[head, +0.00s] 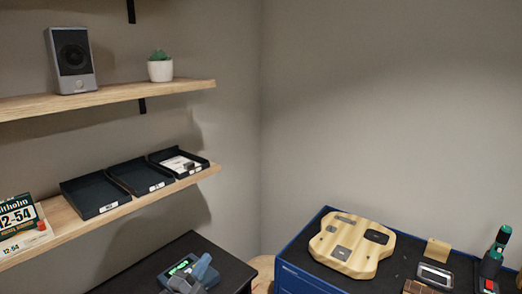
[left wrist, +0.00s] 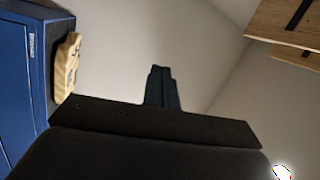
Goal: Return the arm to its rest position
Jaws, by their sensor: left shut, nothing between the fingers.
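Most of the left arm is outside the head view. My right gripper is in neither view.
The device (head: 178,268) lies on the dark cabinet (head: 135,277). A lower wall shelf (head: 70,222) holds dark trays; an upper shelf (head: 110,97) holds a speaker and plant. A blue workbench (head: 300,270) at right carries a wooden guitar body (head: 325,240), several parts and a tool (head: 494,254).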

